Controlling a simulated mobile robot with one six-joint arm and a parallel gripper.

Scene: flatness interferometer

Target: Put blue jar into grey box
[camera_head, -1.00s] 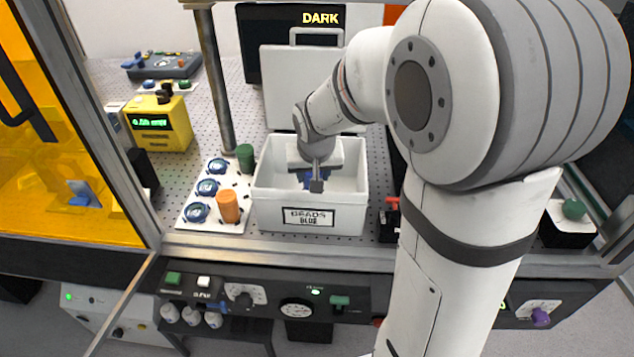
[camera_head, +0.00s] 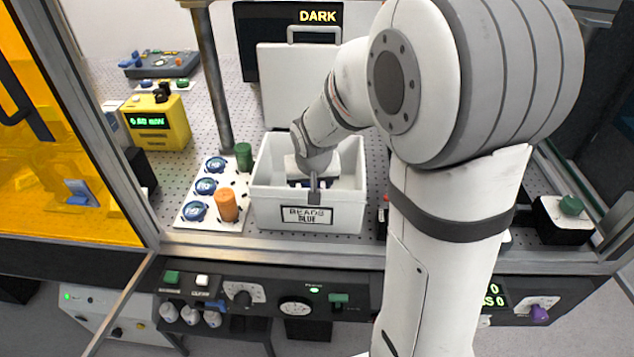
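The light grey box (camera_head: 262,208) stands on the perforated table, open at the top, with a label reading "BEADS BLUE" on its front. My gripper (camera_head: 314,190) reaches down inside the box, near its front wall. A small dark blue patch (camera_head: 325,201) shows around the fingers in the box. It may be the blue jar, but most of it is hidden by my gripper and the box wall. I cannot tell whether the fingers are open or shut on it.
Left of the box, a white plate (camera_head: 187,222) carries several round blue pieces, a green cylinder (camera_head: 243,157) and an orange cylinder (camera_head: 227,204). A grey panel (camera_head: 290,90) with a handle stands behind the box. A yellow meter (camera_head: 172,122) stands further left.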

